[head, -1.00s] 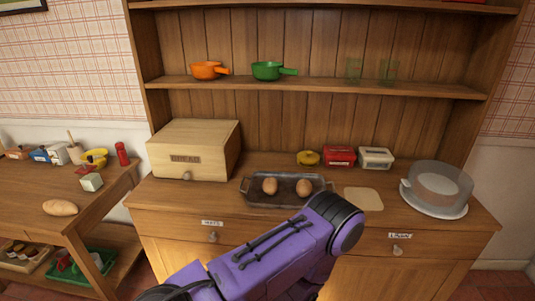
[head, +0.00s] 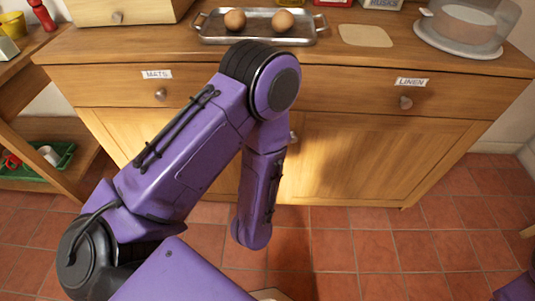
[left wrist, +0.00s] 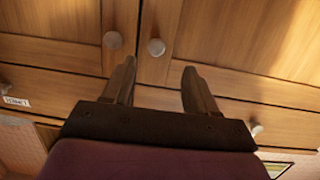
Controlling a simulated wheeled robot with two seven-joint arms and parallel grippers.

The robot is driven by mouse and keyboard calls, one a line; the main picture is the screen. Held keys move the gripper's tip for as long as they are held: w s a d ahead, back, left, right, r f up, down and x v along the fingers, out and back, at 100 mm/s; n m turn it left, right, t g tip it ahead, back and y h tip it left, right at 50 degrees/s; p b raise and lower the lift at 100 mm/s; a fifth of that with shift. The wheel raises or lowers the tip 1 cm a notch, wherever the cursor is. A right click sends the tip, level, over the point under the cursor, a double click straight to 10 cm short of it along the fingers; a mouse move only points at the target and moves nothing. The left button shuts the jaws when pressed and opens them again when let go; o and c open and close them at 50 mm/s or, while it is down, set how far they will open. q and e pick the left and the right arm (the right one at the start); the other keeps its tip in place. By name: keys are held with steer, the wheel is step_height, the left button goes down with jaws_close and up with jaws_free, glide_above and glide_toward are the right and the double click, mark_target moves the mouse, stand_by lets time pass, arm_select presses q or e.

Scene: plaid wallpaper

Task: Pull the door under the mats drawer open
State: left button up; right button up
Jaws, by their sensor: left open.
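The mats drawer (head: 112,90) has a white label and a round knob, and it is shut. The wooden door (head: 108,128) under it is shut and partly hidden by my left arm in the head view. In the left wrist view, turned upside down, this door (left wrist: 235,35) is at the right, with its round knob (left wrist: 156,47) near the door seam. My left gripper (left wrist: 159,70) is open and empty. Its fingertips point at the door, and the knob shows just beyond the gap between them, not gripped. My right gripper is out of view.
The other door (head: 385,155), under the linen drawer (head: 365,95), is shut, and its knob (left wrist: 112,40) is close beside the first. A metal tray (head: 257,38) with two eggs is on the cabinet top. Red tiled floor (head: 350,235) in front is open.

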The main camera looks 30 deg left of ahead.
arm_select(q)
steer(key=w+a+t+y+b, duration=0.1)
steer(key=w+a, duration=0.4)
steer(key=w, duration=0.5)
steer(key=shift+f+n+y+b, duration=0.3)
steer(key=shift+n+y+b, duration=0.15)
steer(key=shift+b, duration=0.8)
jaws_close()
steer(key=shift+d+t, duration=0.1)
steer(key=shift+t, duration=0.2)
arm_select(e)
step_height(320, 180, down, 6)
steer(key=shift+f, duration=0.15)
